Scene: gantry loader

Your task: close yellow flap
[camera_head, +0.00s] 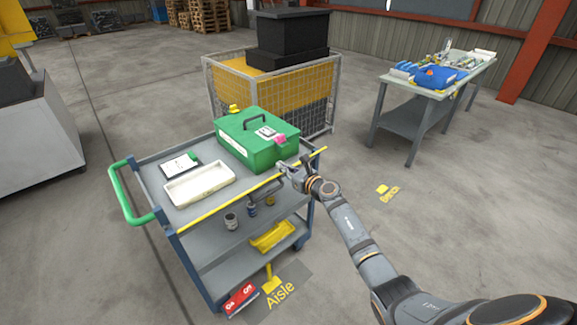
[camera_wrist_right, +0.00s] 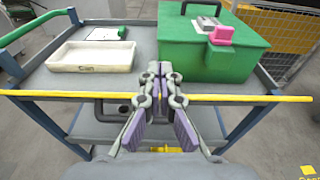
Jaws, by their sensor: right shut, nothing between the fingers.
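A thin yellow edge (camera_head: 222,205) runs along the near side of the grey cart's top; I take it for the edge of the yellow flap, whose face I cannot make out. It crosses the right wrist view (camera_wrist_right: 60,94) from side to side. My right gripper (camera_head: 284,168) is shut and empty at this edge, near the green box. In the right wrist view its fingertips (camera_wrist_right: 160,70) reach over the yellow edge; I cannot tell whether they touch it. A dark handle (camera_wrist_right: 112,106) shows just below the edge. My left gripper is not in view.
On the cart top stand a green box (camera_head: 240,148) with a pink clasp (camera_head: 280,139), a white tray (camera_head: 190,190) and a clipboard (camera_head: 180,164). Lower shelves hold small cans and a yellow tray (camera_head: 272,236). A mesh cage (camera_head: 222,95) stands behind.

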